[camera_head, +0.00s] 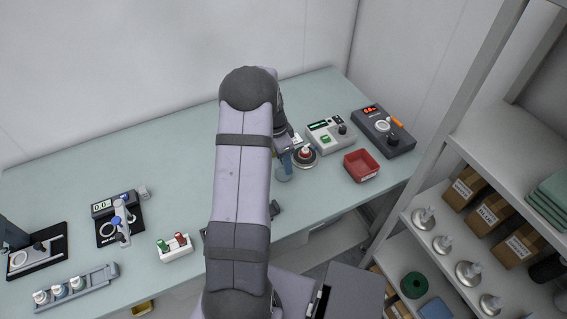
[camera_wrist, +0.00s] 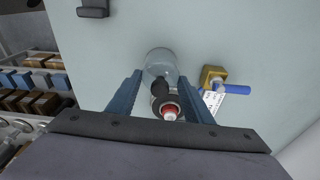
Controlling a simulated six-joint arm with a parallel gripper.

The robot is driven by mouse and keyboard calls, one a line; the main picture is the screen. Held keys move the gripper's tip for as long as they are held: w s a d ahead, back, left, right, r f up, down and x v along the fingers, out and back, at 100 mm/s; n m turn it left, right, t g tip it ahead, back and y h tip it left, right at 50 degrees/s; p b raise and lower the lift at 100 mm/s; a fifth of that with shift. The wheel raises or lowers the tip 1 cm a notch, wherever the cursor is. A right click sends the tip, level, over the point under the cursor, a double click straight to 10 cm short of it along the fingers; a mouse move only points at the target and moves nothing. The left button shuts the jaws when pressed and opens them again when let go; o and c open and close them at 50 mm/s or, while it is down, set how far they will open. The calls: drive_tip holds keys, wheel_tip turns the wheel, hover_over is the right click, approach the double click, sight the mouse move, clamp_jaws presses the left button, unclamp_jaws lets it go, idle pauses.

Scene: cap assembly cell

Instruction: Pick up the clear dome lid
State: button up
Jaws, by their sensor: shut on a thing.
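The clear dome lid (camera_wrist: 160,60) is a see-through rounded piece between my blue fingers in the wrist view. My gripper (camera_wrist: 160,79) is shut on it. In the head view the lid (camera_head: 284,174) shows faintly below my gripper, beside a round metal base with a red-topped piece (camera_head: 305,157). My arm hides part of the gripper there. The red-topped piece also shows in the wrist view (camera_wrist: 169,112), close to the lid. I cannot tell whether the lid touches the bench.
On the pale green bench (camera_head: 180,130), a red tray (camera_head: 361,165), a grey control box (camera_head: 331,134) and a dark box with an orange handle (camera_head: 383,131) stand to the right. In the wrist view a brass block with a blue handle (camera_wrist: 214,77) is near the right finger.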

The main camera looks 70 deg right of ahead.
wheel_tip(320, 180, up, 10)
drive_tip(key=b, duration=0.3)
drive_tip(key=shift+f+b, duration=0.15)
drive_tip(key=shift+b, duration=0.2)
drive_tip(key=shift+s+r, duration=0.1)
drive_tip(key=shift+r, duration=0.2)
drive_tip(key=shift+s+r+p, duration=0.1)
drive_tip(key=shift+s+p, duration=0.15)
drive_tip(key=shift+p, duration=0.1)
drive_tip(key=s+d+f+m+p, duration=0.2)
drive_tip(key=s+f+p, duration=0.1)
drive_tip(key=s+p, duration=0.25)
drive_tip(key=w+d+r+n+t, duration=0.1)
drive_tip(key=d+r+n, duration=0.1)
drive_tip(key=d+n, duration=0.5)
drive_tip(key=n, duration=0.3)
drive_tip(key=shift+w+r+h+b, duration=0.2)
drive_tip(key=shift+h+b, duration=0.1)
drive_tip(key=shift+b, duration=0.05)
